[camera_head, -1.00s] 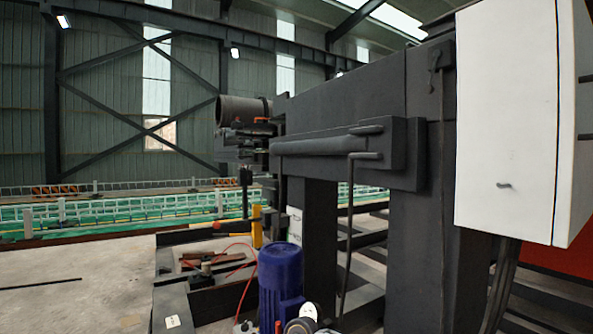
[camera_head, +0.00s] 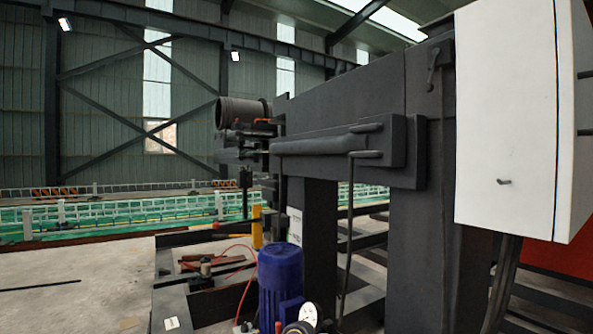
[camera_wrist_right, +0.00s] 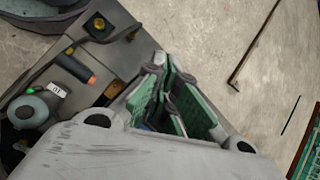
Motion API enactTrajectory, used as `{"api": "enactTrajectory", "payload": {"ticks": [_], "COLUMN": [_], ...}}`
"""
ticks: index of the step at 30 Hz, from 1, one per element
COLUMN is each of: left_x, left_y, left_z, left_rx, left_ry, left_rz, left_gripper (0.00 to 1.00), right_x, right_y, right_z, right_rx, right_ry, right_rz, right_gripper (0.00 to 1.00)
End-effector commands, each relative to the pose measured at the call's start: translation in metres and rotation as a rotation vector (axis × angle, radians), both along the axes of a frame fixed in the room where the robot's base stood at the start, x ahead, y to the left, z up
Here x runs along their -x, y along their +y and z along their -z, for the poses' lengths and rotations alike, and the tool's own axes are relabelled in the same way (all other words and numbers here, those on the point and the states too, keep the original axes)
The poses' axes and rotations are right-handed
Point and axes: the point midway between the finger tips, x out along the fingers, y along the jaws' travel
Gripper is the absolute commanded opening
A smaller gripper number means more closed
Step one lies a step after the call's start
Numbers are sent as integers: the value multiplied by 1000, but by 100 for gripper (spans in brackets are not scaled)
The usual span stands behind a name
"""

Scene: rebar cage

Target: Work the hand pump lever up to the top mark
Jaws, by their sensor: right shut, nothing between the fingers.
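In the right wrist view an orange-ended handle (camera_wrist_right: 78,66) with a dark shaft lies over a dark steel plate, left of my right gripper (camera_wrist_right: 161,62). It may be the pump lever; I cannot tell for sure. My right gripper has green-padded fingers drawn together, empty and apart from the handle. I cannot make out a top mark. In the head view neither gripper shows, and the pump's lever is not clearly visible.
In the head view a blue motor (camera_head: 280,276) stands at bottom centre, with a white-faced gauge (camera_head: 308,313) beside it and a red hose (camera_head: 243,291) to its left. A dark steel frame (camera_head: 350,95) and white cabinet (camera_head: 507,120) fill the right. Concrete floor (camera_head: 70,290) is open at left.

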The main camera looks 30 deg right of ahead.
Motion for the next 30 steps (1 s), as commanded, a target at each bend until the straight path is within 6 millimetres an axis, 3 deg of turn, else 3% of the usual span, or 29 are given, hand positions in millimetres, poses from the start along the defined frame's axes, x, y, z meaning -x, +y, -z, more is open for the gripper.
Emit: {"api": "enactTrajectory", "payload": {"ticks": [30], "left_x": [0], "left_y": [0], "left_z": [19], "left_rx": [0], "left_ry": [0], "left_rz": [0], "left_gripper": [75], "right_x": [0], "right_y": [9], "right_z": [17], "right_rx": [0], "right_ry": [-1], "right_rz": [-1], "right_gripper": [0]}}
